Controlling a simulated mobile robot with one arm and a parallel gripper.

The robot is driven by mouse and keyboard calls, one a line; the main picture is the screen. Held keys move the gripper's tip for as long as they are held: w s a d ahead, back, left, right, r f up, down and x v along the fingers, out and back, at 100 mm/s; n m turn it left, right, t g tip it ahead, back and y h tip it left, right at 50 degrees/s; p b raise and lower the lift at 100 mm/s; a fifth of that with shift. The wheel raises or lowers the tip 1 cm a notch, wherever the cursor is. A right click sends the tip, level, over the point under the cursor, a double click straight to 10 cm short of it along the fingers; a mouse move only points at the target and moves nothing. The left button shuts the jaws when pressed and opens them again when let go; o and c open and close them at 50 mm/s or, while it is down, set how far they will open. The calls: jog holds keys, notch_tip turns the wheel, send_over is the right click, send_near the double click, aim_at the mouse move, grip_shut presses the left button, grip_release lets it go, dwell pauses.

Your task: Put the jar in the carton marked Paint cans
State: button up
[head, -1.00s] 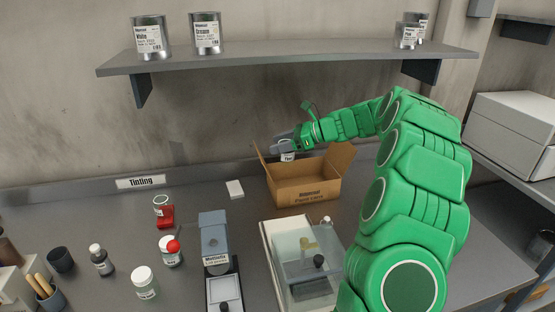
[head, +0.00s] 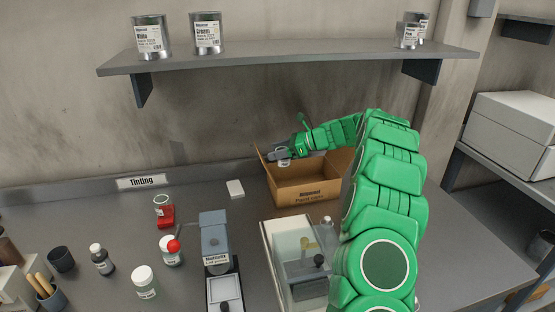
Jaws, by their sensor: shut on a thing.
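The open brown carton marked Paint cans (head: 300,194) stands on the bench against the back wall. My gripper (head: 281,158) reaches over its left part from the right. It is shut on the jar (head: 284,163), a small white-labelled one, of which only a little shows below the fingers. The jar is at the carton's opening, near the left flap. I cannot tell whether it touches the carton floor.
A balance with a clear case (head: 295,255) and a grey instrument (head: 214,240) stand in front of the carton. Several jars, including one white-lidded jar (head: 144,281), stand at left. A shelf (head: 290,55) with cans hangs above.

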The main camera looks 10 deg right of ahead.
jog(key=shift+w+f, duration=0.25)
jog(key=shift+f, duration=1.5)
jog(key=shift+f, duration=0.6)
jog(key=o, duration=1)
jog(key=shift+o, duration=0.2)
